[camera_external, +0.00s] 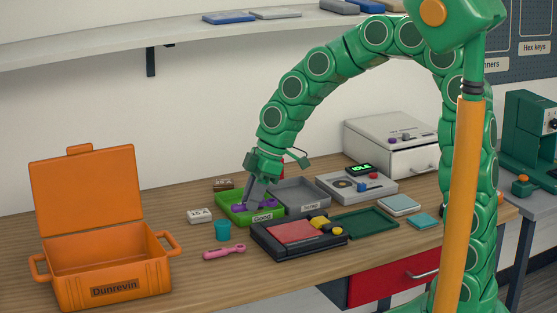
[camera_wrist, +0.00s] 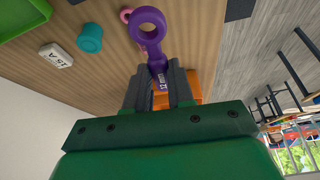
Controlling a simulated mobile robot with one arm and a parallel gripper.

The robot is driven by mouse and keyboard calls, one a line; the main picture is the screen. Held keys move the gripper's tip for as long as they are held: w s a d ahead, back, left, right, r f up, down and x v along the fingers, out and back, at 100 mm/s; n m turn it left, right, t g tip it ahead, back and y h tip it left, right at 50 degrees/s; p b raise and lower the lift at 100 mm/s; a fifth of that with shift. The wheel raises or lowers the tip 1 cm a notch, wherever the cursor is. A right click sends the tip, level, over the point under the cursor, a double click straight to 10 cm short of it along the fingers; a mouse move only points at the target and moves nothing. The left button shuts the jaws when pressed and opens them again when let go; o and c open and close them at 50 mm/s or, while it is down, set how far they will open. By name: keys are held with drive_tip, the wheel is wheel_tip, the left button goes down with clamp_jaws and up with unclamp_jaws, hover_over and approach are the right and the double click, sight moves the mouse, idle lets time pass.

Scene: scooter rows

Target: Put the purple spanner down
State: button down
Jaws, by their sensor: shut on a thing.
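My gripper (camera_external: 250,200) reaches down at the green tray labelled "Good" (camera_external: 234,218). It is shut on the purple spanner (camera_wrist: 148,28). In the wrist view the spanner sticks out from between my fingertips (camera_wrist: 158,88), its ring end pointing away. In the outside view purple parts (camera_external: 240,207) show at my fingertips, over or in the green tray. I cannot tell whether the spanner touches the tray floor. The tray's edge also shows in the wrist view (camera_wrist: 18,15), at the top left corner.
A grey tray labelled "Scrap" (camera_external: 300,198) adjoins on the right. A teal cup (camera_external: 222,231), a pink spanner (camera_external: 224,252) and a white "15 A" block (camera_external: 199,216) lie nearby. An open orange toolbox (camera_external: 106,277) stands at left. A black-and-red device (camera_external: 293,234) sits in front.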

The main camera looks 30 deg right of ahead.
drive_tip(key=w+a, duration=0.5)
drive_tip(key=w, duration=0.4)
drive_tip(key=n, duration=0.1)
approach(147, 231)
drive_tip(key=shift+s+a+f, duration=0.25)
drive_tip(key=shift+a, duration=0.2)
drive_tip(key=shift+s+a+f, duration=0.3)
drive_tip(key=shift+a, duration=0.1)
drive_tip(key=shift+w+a+f, duration=0.25)
drive_tip(key=shift+w+f, duration=0.2)
drive_tip(key=shift+w+a+f, duration=0.1)
drive_tip(key=shift+w+f, duration=0.05)
drive_tip(key=shift+f, duration=1.65)
drive_tip(key=shift+f, duration=0.1)
drive_tip(key=c, duration=1)
unclamp_jaws()
